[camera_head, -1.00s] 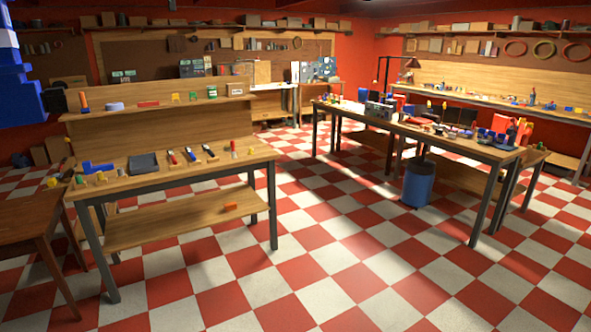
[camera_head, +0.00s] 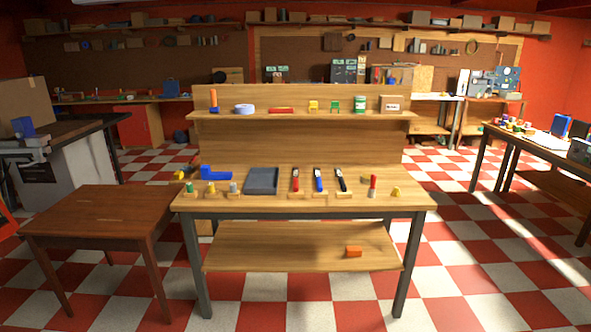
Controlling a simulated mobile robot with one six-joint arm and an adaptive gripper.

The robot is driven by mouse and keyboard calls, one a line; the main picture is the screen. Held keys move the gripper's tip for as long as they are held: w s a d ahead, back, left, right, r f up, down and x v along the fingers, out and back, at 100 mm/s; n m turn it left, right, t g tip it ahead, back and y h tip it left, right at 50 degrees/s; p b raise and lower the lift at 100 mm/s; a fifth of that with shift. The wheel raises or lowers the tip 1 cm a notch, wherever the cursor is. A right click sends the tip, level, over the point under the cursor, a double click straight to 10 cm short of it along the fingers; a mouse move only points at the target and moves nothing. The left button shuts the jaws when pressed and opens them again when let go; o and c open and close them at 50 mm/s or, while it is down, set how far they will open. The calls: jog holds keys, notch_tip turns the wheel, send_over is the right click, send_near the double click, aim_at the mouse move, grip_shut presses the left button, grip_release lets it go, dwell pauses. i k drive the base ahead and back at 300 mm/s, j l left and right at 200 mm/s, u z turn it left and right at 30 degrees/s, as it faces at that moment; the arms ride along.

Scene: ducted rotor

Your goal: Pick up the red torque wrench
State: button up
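A red tool with a dark upper end (camera_head: 296,180), which looks like the red torque wrench, stands on a small wooden rest on the near wooden bench (camera_head: 300,202). A similar blue tool (camera_head: 318,180) and a black tool (camera_head: 340,180) are beside it on the right, each apart from it. The grey tray (camera_head: 262,181) lies to its left. At this distance I cannot make out the red tool's details. My gripper is not in view.
A blue angled part (camera_head: 215,173) and small coloured pieces lie on the bench's left. A raised shelf (camera_head: 300,117) behind holds several objects, including a red bar (camera_head: 282,110). A brown table (camera_head: 95,208) stands at left. Checkered floor is open on the right.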

aim_at(296, 171)
jog(key=i+u, duration=0.25)
jog(key=i, duration=0.25)
jog(key=i+u, duration=0.2)
jog(key=i, duration=0.3)
jog(key=i+l+u, duration=0.1)
jog(key=i+u, duration=0.15)
jog(key=i, duration=0.2)
jog(key=i+l+u, duration=0.2)
jog(key=i, duration=0.3)
jog(key=i+j, duration=0.15)
jog(key=i, duration=0.3)
jog(key=i+j, duration=0.15)
jog(key=i, duration=0.3)
jog(key=i+j+z, duration=0.1)
jog(key=i, duration=0.35)
jog(key=i+j, duration=0.2)
jog(key=i, duration=0.25)
jog(key=z, duration=0.85)
